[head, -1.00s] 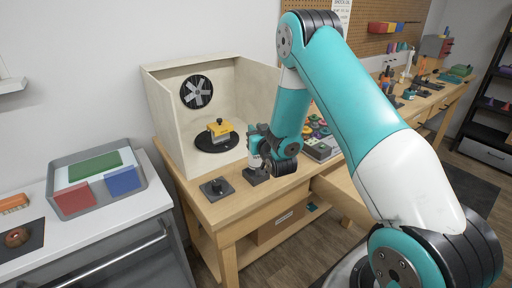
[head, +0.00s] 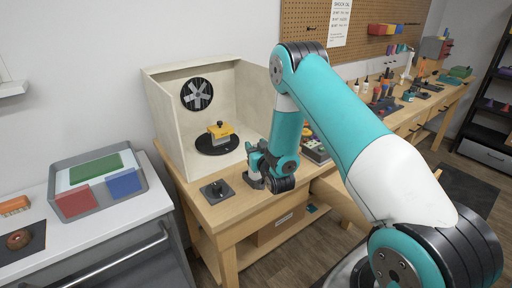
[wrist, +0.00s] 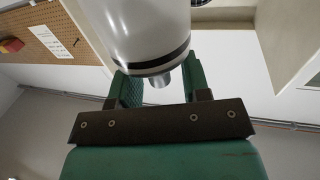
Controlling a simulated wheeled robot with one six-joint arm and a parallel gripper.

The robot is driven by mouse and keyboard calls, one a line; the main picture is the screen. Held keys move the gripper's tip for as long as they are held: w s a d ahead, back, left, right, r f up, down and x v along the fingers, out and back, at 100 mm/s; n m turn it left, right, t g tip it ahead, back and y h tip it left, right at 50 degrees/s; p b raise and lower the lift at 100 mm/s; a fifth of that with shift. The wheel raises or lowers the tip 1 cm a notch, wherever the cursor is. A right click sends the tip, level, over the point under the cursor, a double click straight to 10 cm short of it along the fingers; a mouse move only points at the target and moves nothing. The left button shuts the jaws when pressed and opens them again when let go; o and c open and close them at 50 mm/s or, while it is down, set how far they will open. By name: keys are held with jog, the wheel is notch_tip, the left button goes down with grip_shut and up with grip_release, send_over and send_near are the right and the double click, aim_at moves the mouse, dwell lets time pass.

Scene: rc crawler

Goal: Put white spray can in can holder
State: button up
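The white spray can (wrist: 145,30) fills the upper middle of the wrist view, with a dark band and a small metal nozzle. My gripper (wrist: 162,85) has its green fingers on either side of the can's nozzle end and appears shut on it. The can body hides parts of the fingers. In the head view my gripper (head: 260,162) is low over the bench's front part. A dark block (head: 254,184), apparently the can holder, sits directly below it. The can is mostly hidden there, so I cannot tell whether it is seated in the holder.
A dark square pad with a knob (head: 217,191) lies left of my gripper. Behind stands an open spray booth (head: 165,120) with a fan and a yellow part (head: 220,131) on a black turntable.

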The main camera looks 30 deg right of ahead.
jog(key=shift+r, duration=0.2)
jog(key=b+v, duration=0.4)
jog(key=v, duration=0.7)
jog(key=s+a+r+n+g+y, duration=0.2)
jog(key=a+r+g+y, duration=0.25)
jog(key=a, duration=0.45)
jog(key=s+a+r+n+g+y, duration=0.1)
jog(key=s+a+r+g+y, duration=0.25)
jog(key=a, duration=0.55)
jog(key=s+a+r+n+g, duration=0.2)
jog(key=s+g, duration=0.1)
jog(key=s, duration=0.3)
jog(key=s+a+r+n+g, duration=0.2)
jog(key=s+r+g, duration=0.1)
jog(key=s, duration=0.4)
jog(key=s+a+r+n+g, duration=0.2)
jog(key=s+g, duration=0.1)
jog(key=s, duration=0.4)
jog(key=shift+r+n+g, duration=0.25)
jog(key=shift+n+g, duration=0.05)
jog(key=shift+g, duration=0.1)
jog(key=shift+w, duration=0.1)
